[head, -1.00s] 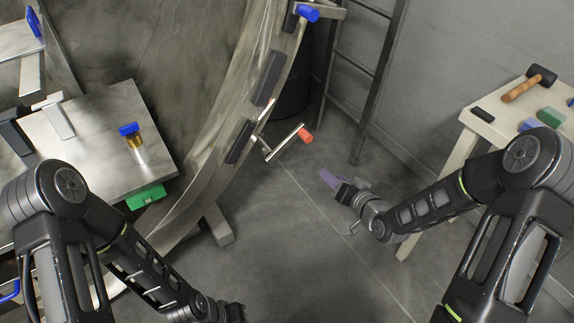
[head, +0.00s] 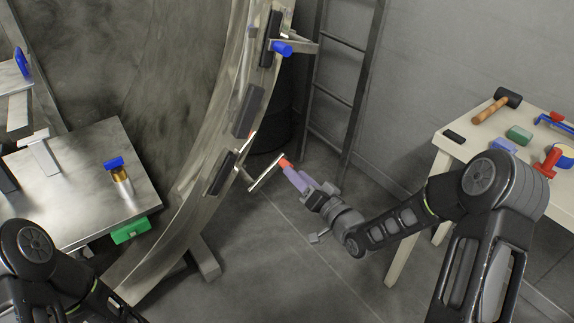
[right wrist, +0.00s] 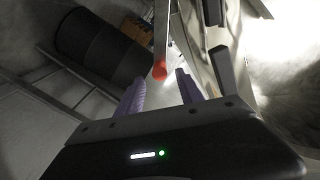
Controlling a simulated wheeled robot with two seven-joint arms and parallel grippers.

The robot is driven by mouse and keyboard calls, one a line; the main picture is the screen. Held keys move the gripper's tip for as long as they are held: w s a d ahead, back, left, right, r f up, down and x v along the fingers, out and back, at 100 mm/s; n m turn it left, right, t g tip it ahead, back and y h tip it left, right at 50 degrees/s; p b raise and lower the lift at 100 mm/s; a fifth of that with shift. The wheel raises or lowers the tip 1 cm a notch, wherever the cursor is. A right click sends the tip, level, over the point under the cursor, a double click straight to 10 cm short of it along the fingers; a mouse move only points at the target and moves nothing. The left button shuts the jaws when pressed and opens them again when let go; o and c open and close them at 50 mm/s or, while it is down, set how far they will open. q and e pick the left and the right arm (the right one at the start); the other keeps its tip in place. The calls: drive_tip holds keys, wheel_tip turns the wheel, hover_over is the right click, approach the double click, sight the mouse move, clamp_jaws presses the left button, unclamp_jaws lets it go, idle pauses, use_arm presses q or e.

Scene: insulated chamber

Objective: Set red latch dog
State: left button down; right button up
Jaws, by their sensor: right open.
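The red-tipped latch dog (head: 264,176) is a metal bar that sticks out from the lower part of the curved metal rim, with a red grip (head: 285,161) at its free end. In the right wrist view the red grip (right wrist: 159,70) shows just beyond the fingertips, between their lines. My right gripper (head: 296,179) has purple fingers, is open, and has its tips at the red grip. I cannot tell whether they touch it. The right wrist view shows the gripper (right wrist: 160,90) with nothing held. My left gripper is out of view below the frame.
A blue-tipped latch dog (head: 283,48) sits higher on the curved rim (head: 196,165). A ladder (head: 342,95) leans behind. A pale table (head: 455,152) with a mallet (head: 495,105) stands right. A metal bench (head: 85,190) is at left. The floor between is clear.

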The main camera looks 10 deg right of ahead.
drive_tip(key=x, duration=0.5)
drive_tip(key=shift+w+a, duration=0.1)
drive_tip(key=shift+w, duration=0.2)
drive_tip(key=shift+c, duration=0.5)
clamp_jaws()
drive_tip(key=shift+f, duration=0.1)
idle(0.5)
